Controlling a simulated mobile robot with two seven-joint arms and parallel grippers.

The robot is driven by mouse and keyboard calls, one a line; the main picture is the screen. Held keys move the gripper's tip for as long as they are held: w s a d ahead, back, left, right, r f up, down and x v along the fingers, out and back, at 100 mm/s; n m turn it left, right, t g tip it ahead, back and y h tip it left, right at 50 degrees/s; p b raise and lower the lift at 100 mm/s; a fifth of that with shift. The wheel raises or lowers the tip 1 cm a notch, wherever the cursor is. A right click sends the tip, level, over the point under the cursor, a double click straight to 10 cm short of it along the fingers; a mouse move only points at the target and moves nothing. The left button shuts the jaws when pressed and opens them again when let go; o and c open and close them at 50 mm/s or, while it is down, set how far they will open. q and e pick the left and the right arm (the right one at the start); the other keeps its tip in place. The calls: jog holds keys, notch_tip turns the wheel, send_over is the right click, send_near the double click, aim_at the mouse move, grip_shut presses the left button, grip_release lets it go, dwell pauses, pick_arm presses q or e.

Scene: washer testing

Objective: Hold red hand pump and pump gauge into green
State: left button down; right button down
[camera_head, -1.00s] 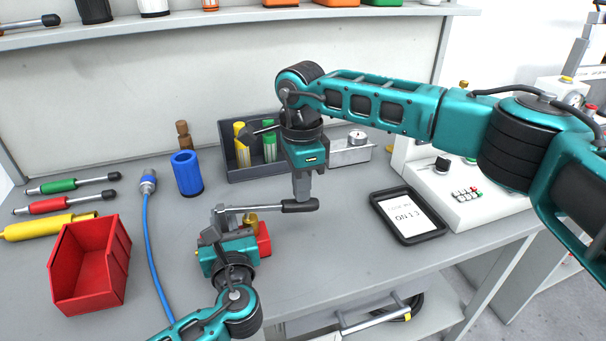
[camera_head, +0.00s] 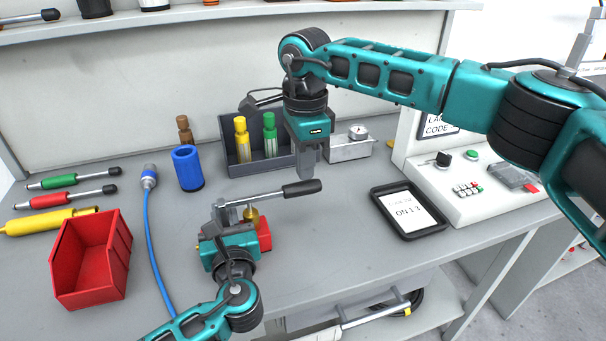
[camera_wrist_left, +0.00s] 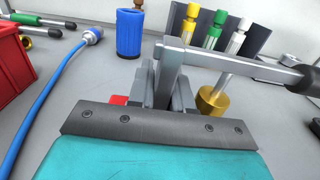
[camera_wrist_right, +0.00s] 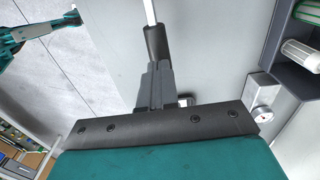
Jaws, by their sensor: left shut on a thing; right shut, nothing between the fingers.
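The red hand pump (camera_head: 265,233) sits on the bench, mostly hidden behind my left gripper (camera_head: 236,222), which is shut on it. A brass fitting (camera_head: 251,214) stands on the pump. Its metal lever with a black handle (camera_head: 302,188) points right and slopes up. My right gripper (camera_head: 308,174) is shut and empty, with its fingertips at the handle; I cannot tell if they touch. The handle also shows just beyond the fingers in the right wrist view (camera_wrist_right: 156,42). The gauge, a round dial (camera_head: 358,132) on a grey block, stands behind; its reading is too small to tell.
A dark rack (camera_head: 229,150) with yellow and green bottles stands behind the pump. A blue cylinder (camera_head: 187,168), a blue hose (camera_head: 148,225) and a red bin (camera_head: 120,255) are to the left.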

aim_at(300, 183)
jog(key=shift+s+a+f, duration=0.1)
jog(key=shift+a+f, duration=0.1)
jog(key=shift+f, duration=1.55)
jog(key=shift+s+a+f, duration=0.1)
jog(key=shift+a+f, duration=0.1)
jog(key=shift+f, duration=1.5)
jog(key=shift+w+d+r, duration=0.1)
jog(key=shift+d+r, duration=0.05)
jog(key=shift+r, duration=1.05)
jog(key=shift+w+d+r, duration=0.1)
jog(key=shift+d+r, duration=0.1)
jog(key=shift+r, duration=0.95)
jog(key=shift+d+r, duration=0.15)
jog(key=shift+r, duration=1.05)
